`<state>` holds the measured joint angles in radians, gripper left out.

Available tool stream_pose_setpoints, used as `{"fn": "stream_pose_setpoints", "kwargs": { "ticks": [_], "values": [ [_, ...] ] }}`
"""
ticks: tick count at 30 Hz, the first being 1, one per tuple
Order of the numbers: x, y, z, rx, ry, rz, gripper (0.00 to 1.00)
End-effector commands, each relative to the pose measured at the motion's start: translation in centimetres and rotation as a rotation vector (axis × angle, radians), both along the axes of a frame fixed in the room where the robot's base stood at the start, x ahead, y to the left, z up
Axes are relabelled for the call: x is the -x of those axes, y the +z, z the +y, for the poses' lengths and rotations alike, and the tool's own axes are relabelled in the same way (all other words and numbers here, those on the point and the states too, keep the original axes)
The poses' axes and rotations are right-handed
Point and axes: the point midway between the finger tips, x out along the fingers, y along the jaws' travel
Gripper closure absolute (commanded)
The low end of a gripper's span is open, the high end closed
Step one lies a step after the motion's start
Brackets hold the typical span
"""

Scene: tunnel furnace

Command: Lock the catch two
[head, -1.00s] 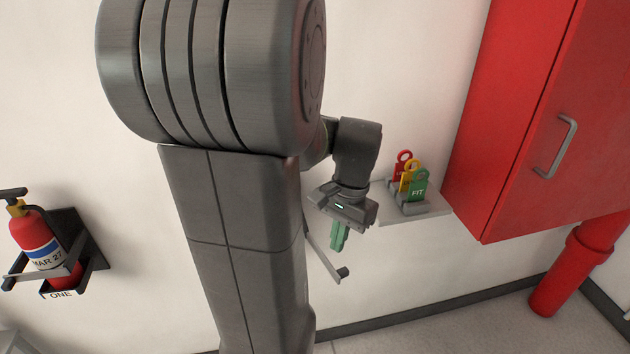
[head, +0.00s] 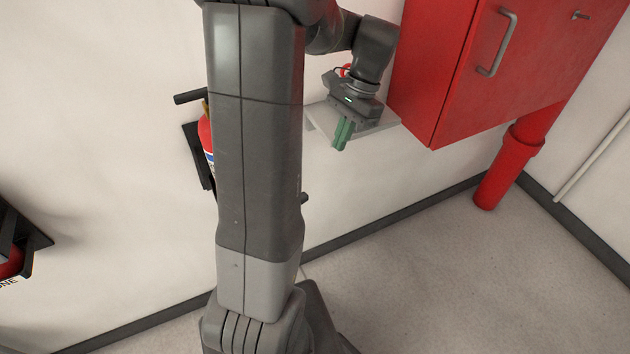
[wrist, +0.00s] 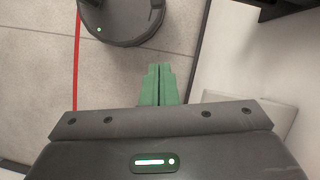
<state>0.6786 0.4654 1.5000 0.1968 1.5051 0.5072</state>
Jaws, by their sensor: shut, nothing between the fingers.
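A second red extinguisher (head: 206,138) with a black handle hangs in a black wall bracket (head: 194,160). It is mostly hidden behind my arm. A small dark knob (head: 304,198) shows just right of my arm and may be the end of that bracket's catch bar. The rest of the bar is hidden, so I cannot tell whether the catch is locked. My gripper (head: 341,146) is shut and empty, fingers pointing down in front of the small wall shelf, up and right of the knob. Its green fingers (wrist: 160,72) are together in the wrist view, touching nothing.
The grey shelf (head: 318,122) is partly behind my gripper. A red cabinet (head: 440,95) and red pipe (head: 497,175) stand to the right. Extinguisher one (head: 10,262) is at the left edge. The floor (head: 420,270) at right is clear.

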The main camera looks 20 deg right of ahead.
Motion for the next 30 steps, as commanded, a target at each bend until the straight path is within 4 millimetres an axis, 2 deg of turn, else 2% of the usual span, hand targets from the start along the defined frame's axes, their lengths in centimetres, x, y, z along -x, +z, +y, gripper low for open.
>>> {"fn": "stream_pose_setpoints", "kwargs": {
  "ticks": [5,15,22,30],
  "values": [
    [0.4,-2.2,0.9,-0.003,0.001,0.003,1.0],
    [1.3,-8.9,3.5,-0.003,0.001,0.005,1.0],
    [2.3,-8.8,6.4,-0.001,0.002,0.001,1.0],
    [2.6,-9.0,7.2,0.0,0.001,0.001,1.0]
  ]
}}
